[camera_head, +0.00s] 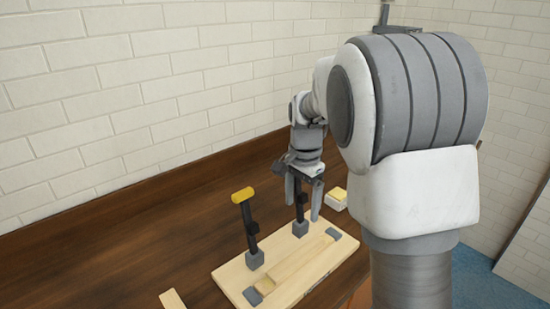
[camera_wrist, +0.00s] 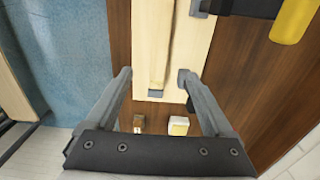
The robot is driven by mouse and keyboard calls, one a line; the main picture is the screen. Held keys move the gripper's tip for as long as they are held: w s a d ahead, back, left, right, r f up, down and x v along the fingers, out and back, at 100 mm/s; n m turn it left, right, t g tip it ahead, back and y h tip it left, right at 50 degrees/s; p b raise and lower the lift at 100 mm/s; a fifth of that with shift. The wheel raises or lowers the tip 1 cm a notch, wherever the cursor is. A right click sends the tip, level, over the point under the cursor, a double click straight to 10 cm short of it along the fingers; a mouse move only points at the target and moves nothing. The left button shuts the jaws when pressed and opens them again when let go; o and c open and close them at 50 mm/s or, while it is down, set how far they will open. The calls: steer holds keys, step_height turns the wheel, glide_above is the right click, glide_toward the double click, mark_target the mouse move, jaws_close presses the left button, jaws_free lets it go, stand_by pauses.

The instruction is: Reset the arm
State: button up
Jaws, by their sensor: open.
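My gripper (camera_head: 303,208) hangs over the far part of a pale wooden board (camera_head: 232,279), fingers pointing down. It also shows in the wrist view (camera_wrist: 155,76), with its two fingers wide apart and nothing clasped between them. In the head view a black upright post (camera_head: 300,213) on a grey base appears between the fingers; I cannot tell whether they touch it. A second black post (camera_head: 250,230) with a yellow handle (camera_head: 243,194) stands nearer on the board. The yellow handle is at the top right of the wrist view (camera_wrist: 295,18).
A light wooden bar (camera_head: 295,266) lies along the board between grey end blocks. A yellow-and-white block (camera_head: 336,199) sits beyond the board, with a small brown block (camera_wrist: 139,123) nearby. A loose wood piece (camera_head: 172,300) lies at front left. A white brick wall (camera_head: 130,90) stands behind the table.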

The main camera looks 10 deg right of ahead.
steer(key=s+r+n+t, duration=0.3)
steer(key=s+r+n, duration=0.2)
steer(key=s+r, duration=0.5)
steer(key=s+f+n+t, duration=0.1)
steer(key=s+n, duration=0.5)
steer(key=s, duration=0.8)
steer(key=shift+s+t, duration=0.15)
steer(key=shift+t, duration=0.65)
steer(key=shift+c, duration=0.2)
